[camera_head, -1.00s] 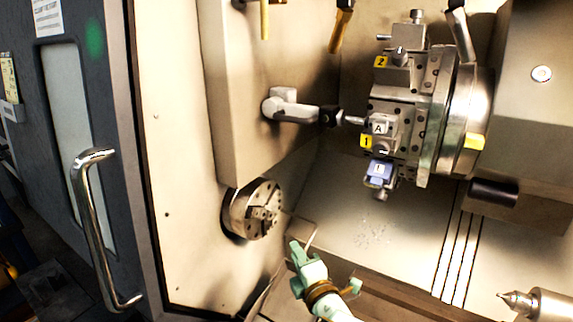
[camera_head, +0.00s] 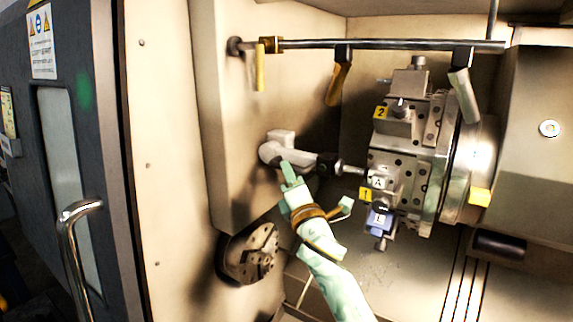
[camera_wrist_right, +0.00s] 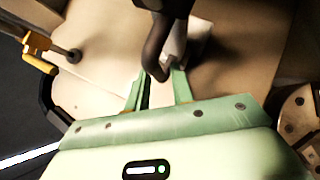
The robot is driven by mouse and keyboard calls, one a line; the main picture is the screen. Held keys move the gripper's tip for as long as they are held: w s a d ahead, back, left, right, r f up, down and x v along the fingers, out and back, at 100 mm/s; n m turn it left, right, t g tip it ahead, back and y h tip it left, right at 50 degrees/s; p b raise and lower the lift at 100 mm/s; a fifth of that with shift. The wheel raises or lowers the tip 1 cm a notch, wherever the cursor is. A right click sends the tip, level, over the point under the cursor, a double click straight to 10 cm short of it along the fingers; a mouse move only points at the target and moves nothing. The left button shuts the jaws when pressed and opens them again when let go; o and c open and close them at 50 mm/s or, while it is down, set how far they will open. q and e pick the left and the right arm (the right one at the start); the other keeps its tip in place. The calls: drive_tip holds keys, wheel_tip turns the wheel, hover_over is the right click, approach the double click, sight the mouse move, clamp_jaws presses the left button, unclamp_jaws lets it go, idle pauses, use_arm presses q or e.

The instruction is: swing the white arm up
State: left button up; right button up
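The white arm (camera_head: 298,155) juts from the machine's inner wall and lies roughly level, sloping slightly down to the right, with a black joint and a metal probe tip at its right end. My right gripper (camera_head: 288,172) is just under the white arm, its fingertips at or very near its underside. In the right wrist view the two fingers of my right gripper (camera_wrist_right: 159,78) stand apart, with a dark curved part of the arm (camera_wrist_right: 156,55) in front of and between the tips. Contact cannot be made out. My left gripper is not in view.
The tool turret (camera_head: 405,145) stands close right of the probe tip. A round chuck (camera_head: 250,255) is below left. A pipe with nozzles (camera_head: 380,44) runs above. The door handle (camera_head: 78,250) is at the far left.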

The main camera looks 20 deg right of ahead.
sight(286, 151)
drive_tip(key=shift+x, duration=1)
drive_tip(key=shift+w+r, duration=0.2)
drive_tip(key=shift+w, duration=0.15)
drive_tip(key=shift+s, duration=0.1)
clamp_jaws()
wheel_tip(286, 151, up, 4)
drive_tip(key=n+g+y+p, duration=0.1)
drive_tip(key=n+g+p, duration=0.2)
drive_tip(key=p, duration=1.2)
drive_tip(key=shift+a+f, duration=0.1)
drive_tip(key=shift+w+a+r+n+g+p, duration=0.1)
drive_tip(key=shift+w+r+n+g+p, duration=0.2)
drive_tip(key=shift+n+g+p, duration=0.35)
drive_tip(key=shift+w+a+r+n+g, duration=0.2)
drive_tip(key=shift+r+n+g, duration=0.15)
drive_tip(key=shift+g, duration=0.3)
unclamp_jaws()
